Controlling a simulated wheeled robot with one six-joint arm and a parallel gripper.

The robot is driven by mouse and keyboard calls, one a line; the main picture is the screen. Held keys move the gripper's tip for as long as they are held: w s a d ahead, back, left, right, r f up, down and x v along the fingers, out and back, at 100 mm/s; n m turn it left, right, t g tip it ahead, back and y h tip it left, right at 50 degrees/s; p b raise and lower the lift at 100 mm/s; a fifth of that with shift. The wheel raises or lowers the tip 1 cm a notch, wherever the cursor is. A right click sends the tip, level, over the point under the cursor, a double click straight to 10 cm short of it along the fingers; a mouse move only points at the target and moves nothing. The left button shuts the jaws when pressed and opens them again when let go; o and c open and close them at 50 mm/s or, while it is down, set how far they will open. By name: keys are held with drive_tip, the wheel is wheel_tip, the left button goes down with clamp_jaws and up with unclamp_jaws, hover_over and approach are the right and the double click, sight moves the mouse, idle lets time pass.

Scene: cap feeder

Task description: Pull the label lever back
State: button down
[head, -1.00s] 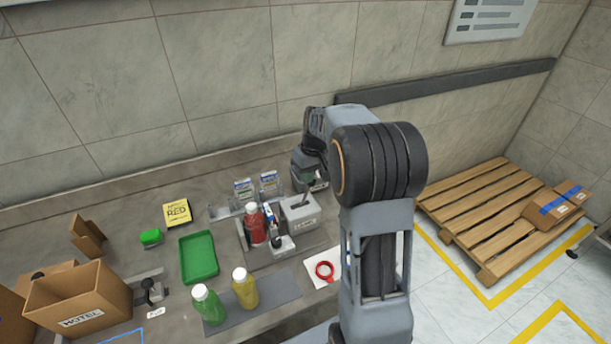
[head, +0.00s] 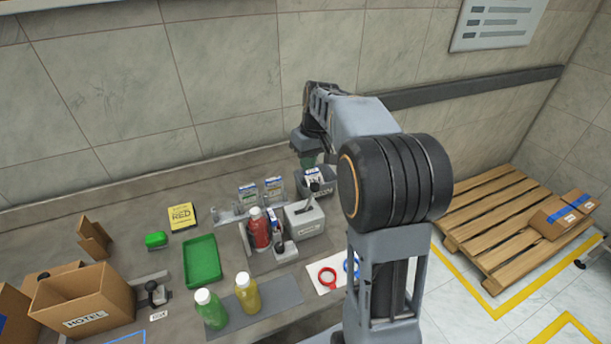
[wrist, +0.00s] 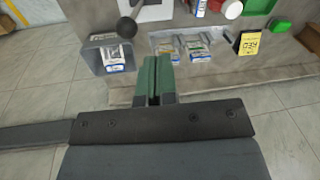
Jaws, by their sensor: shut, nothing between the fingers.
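The label lever (head: 311,194) is a dark rod with a round black knob, rising from a grey labelled box (head: 306,222). In the head view it leans up and to the right. In the wrist view its knob (wrist: 127,27) shows at the top, left of the fingers. My gripper (head: 308,162) is above the back of the bench, beyond the lever toward the wall, and apart from it. Its green fingers (wrist: 152,80) are shut together with nothing between them. A red bottle (head: 258,230) stands in a fixture left of the labelled box.
A grey bin (head: 325,186) with blue-and-white packets stands behind the lever box. A green tray (head: 202,262) and green and yellow bottles (head: 246,293) are farther left. Bare wall lies behind the bench.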

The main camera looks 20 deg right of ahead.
drive_tip(key=shift+s+d+r, duration=0.1)
drive_tip(key=shift+d+r, duration=0.15)
drive_tip(key=shift+r, duration=0.65)
drive_tip(key=shift+d+r, duration=0.2)
drive_tip(key=shift+r, duration=0.65)
